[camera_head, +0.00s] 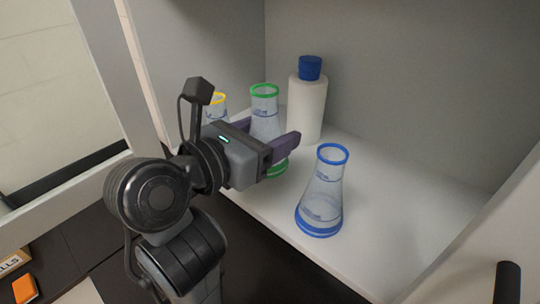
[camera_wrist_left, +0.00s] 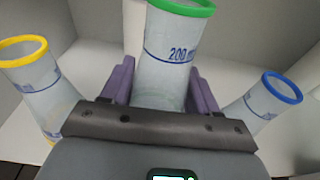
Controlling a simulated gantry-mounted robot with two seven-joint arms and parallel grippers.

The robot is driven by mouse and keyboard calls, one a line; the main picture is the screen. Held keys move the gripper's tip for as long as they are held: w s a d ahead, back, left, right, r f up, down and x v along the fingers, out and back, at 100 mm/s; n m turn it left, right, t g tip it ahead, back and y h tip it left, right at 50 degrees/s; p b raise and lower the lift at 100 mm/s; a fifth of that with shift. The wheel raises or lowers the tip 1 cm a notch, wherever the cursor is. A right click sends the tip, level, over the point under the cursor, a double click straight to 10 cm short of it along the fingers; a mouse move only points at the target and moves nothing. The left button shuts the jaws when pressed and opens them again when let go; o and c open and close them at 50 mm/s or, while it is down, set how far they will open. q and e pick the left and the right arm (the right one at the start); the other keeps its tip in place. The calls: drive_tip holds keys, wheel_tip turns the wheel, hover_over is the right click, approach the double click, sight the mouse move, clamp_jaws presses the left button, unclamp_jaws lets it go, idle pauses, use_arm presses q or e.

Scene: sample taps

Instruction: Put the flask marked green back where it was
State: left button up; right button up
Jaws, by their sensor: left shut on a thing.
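The green-marked flask (camera_head: 264,108) stands upright in the white cabinet, with a green rim and a green band at its base. My left gripper (camera_head: 272,140) is shut on it, one purple finger on each side of the glass. In the left wrist view the green-marked flask (camera_wrist_left: 168,65) rises between the two fingers of the left gripper (camera_wrist_left: 160,88). Its base is partly hidden by the gripper; I cannot tell if it touches the shelf. My right gripper is not in view.
A blue-marked flask (camera_head: 322,190) stands to the right near the shelf's front edge. A yellow-marked flask (camera_head: 217,105) is to the left, mostly hidden by my arm. A white bottle with a blue cap (camera_head: 307,105) stands behind. The shelf (camera_head: 400,215) is clear at right.

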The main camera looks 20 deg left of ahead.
use_arm(q)
drive_tip(key=shift+f+b, duration=0.35)
drive_tip(key=shift+f, duration=1.8)
drive_tip(key=shift+f, duration=0.1)
drive_tip(key=o, duration=1)
drive_tip(key=shift+o, duration=0.2)
